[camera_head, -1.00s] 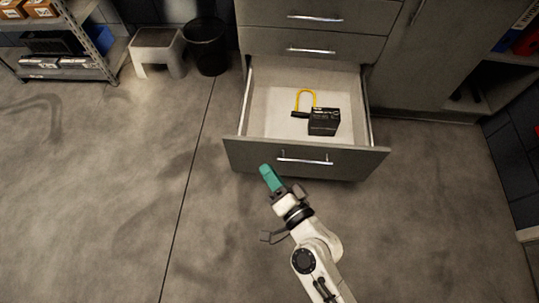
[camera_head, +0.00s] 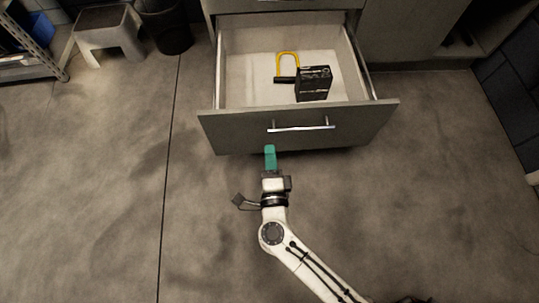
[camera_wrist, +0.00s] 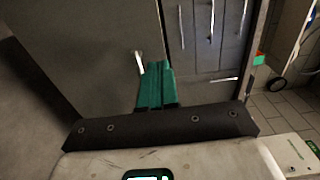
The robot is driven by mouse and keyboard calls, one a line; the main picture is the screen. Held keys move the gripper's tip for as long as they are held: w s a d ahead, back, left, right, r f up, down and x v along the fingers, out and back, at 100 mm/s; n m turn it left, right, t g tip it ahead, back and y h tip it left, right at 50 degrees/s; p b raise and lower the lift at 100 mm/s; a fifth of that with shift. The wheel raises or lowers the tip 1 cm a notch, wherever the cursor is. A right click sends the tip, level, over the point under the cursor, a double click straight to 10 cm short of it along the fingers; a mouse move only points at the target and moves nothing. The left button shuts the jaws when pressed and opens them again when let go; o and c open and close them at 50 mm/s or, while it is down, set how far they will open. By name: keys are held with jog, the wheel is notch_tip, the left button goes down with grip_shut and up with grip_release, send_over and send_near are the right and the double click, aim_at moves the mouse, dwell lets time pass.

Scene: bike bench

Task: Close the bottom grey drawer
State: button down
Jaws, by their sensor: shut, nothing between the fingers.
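The bottom grey drawer (camera_head: 225,128) stands pulled out from the cabinet, with a metal bar handle (camera_head: 301,127) across its front. Inside it lie a yellow U-shaped lock (camera_head: 289,58) and a black box (camera_head: 314,84). My gripper (camera_head: 270,150) has teal fingers and is shut and empty. In the head view its tips appear at the lower edge of the drawer front, a little left of the handle's middle. I cannot tell whether they touch it. In the wrist view the teal fingers (camera_wrist: 156,84) are together, with a grey panel and a metal handle end (camera_wrist: 139,62) beyond them.
A step stool (camera_head: 106,32) and a black bin (camera_head: 165,27) stand on the floor at the upper left, beside a metal shelf (camera_head: 35,45). A grey cabinet stands right of the drawer. The concrete floor around my arm is clear.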

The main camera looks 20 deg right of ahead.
aim_at(266, 112)
jog(key=b+x, duration=0.2)
jog(key=x, duration=0.8)
jog(key=shift+f+b, duration=0.15)
jog(key=shift+b, duration=0.2)
jog(key=shift+w+d, duration=0.15)
jog(key=shift+w, duration=0.15)
jog(key=shift+w, duration=0.1)
